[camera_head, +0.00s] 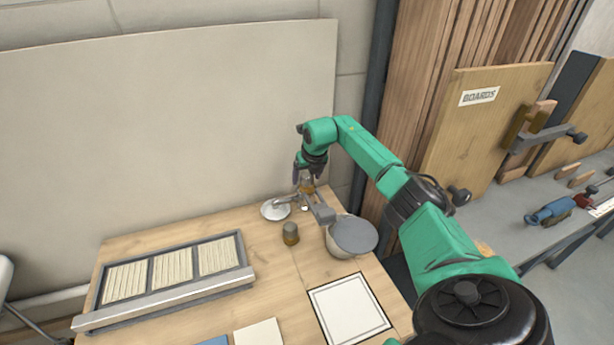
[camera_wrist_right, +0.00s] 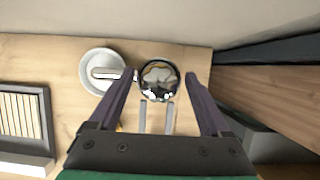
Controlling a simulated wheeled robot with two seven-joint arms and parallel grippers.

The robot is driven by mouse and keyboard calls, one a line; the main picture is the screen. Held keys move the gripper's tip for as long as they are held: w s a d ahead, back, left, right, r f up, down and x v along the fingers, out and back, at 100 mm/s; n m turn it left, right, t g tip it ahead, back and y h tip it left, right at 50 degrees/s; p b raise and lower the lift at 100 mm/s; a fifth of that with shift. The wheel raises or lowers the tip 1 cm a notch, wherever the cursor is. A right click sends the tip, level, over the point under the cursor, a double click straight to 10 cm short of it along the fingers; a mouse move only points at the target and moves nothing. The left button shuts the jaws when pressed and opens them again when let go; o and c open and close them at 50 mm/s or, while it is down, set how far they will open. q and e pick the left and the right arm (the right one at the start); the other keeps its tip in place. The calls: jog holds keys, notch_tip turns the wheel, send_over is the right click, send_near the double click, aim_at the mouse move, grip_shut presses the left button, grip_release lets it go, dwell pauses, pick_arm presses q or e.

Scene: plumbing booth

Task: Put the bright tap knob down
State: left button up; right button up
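A brass-coloured knob (camera_head: 306,185) shows just below my right gripper (camera_head: 308,170) in the head view, at the grey tap fitting (camera_head: 320,211) at the table's back. In the right wrist view, a round dark-rimmed piece with a golden, shiny middle (camera_wrist_right: 158,80) lies between the spread fingertips of that gripper (camera_wrist_right: 160,77). A gap shows on both sides of it, so the fingers look open. Whether the knob rests fully on the fitting cannot be told. A duller, olive-brown knob (camera_head: 290,234) stands on the table in front. My left gripper is out of view.
A white disc with a grey lever (camera_head: 275,210) lies left of the fitting. A round pot with a grey top (camera_head: 353,236) stands close on its right. A slatted tray (camera_head: 170,275) fills the table's left. A black-bordered white square (camera_head: 348,310) lies bare in front.

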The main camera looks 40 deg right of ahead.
jog(key=b+v, duration=0.1)
jog(key=v, duration=1.1)
jog(key=shift+r, duration=0.2)
jog(key=shift+w+a, duration=0.1)
